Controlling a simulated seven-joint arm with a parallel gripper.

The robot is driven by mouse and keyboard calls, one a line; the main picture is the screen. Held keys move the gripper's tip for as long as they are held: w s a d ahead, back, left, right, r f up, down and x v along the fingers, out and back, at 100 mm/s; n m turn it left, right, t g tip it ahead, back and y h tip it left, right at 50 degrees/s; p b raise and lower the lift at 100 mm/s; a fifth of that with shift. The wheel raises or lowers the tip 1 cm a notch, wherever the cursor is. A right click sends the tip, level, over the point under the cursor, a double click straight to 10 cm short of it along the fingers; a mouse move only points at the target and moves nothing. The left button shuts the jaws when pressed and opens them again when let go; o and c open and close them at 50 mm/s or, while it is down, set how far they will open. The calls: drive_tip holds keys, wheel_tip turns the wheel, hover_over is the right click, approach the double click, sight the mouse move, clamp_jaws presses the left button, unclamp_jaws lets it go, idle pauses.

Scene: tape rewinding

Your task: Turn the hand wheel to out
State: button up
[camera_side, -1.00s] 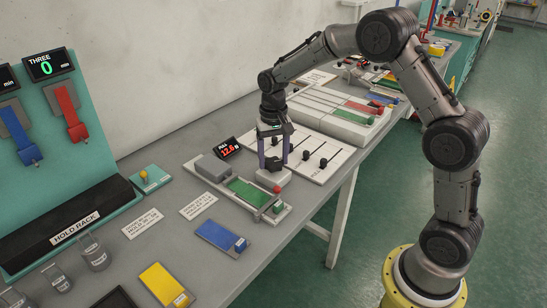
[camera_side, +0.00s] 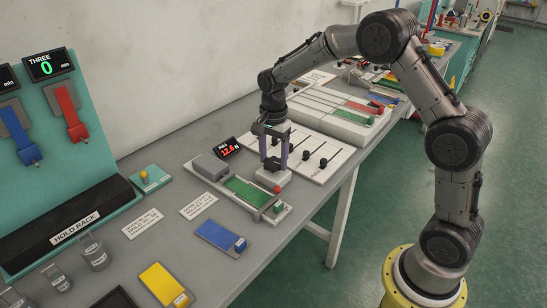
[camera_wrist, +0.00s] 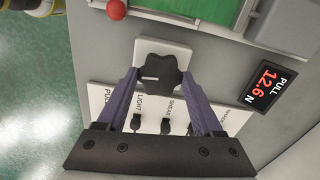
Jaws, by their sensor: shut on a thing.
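The hand wheel (camera_wrist: 168,78) is a dark lobed knob with a white mark, on a pale square base (camera_wrist: 178,48). In the wrist view the mark lies on the wheel's left part. My gripper (camera_wrist: 160,80) is shut on the wheel, one purple finger at each side. The display (camera_side: 228,148) reads PULL 12.6 N.
A red ball (camera_side: 277,189) and a green-topped slide (camera_side: 246,191) stand close in front of the wheel. A grey block (camera_side: 211,166) is left of it. A white board (camera_side: 318,140) with several black knobs lies behind. The blue plate (camera_side: 221,236) is nearer the front edge.

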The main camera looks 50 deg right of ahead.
sight(273, 162)
drive_tip(key=shift+r+m, duration=0.1)
drive_tip(key=shift+m, duration=0.5)
drive_tip(key=o, duration=1.4)
drive_tip(key=shift+c, duration=0.2)
wheel_tip(273, 162, up, 14)
